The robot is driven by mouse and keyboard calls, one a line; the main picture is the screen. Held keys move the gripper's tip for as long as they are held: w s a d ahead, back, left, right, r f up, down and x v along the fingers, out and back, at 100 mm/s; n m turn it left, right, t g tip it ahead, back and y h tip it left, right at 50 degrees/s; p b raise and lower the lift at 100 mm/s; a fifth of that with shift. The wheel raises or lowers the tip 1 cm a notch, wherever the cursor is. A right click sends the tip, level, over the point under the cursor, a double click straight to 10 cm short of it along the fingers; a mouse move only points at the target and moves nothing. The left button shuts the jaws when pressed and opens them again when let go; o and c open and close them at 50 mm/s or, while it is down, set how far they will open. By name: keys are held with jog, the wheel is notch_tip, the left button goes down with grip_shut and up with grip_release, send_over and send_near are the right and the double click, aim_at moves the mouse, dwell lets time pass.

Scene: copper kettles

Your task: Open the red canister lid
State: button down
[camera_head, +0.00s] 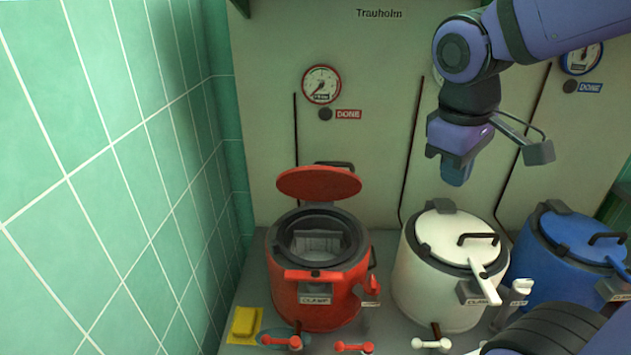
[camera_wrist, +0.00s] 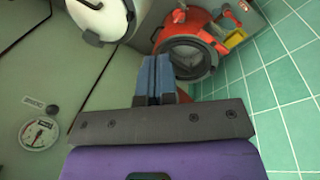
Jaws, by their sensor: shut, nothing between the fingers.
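The red canister (camera_head: 318,298) stands at the left of the row in the head view. Its red lid (camera_head: 319,184) is raised on its hinge at the back, and the dark-rimmed opening with a grey inside shows. The red canister also shows in the wrist view (camera_wrist: 187,32), with its round opening towards the camera. My gripper (camera_head: 456,172) hangs above and behind the white canister, to the right of the red lid and apart from it. In the wrist view its blue fingers (camera_wrist: 155,75) are together with nothing between them.
A white canister (camera_head: 440,292) and a blue canister (camera_head: 550,262) stand to the right, lids down. A yellow block (camera_head: 245,324) lies at front left. A green tiled wall (camera_head: 110,180) bounds the left side. Gauges, one a red-rimmed gauge (camera_head: 321,84), are on the back panel.

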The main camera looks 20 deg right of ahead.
jog(key=m+t+h, duration=0.6)
jog(key=m+t, duration=1.7)
jog(key=m, duration=0.3)
send_near(316, 172)
jog(key=x, duration=0.7)
jog(key=shift+w+r, duration=0.1)
jog(key=shift+r, duration=0.1)
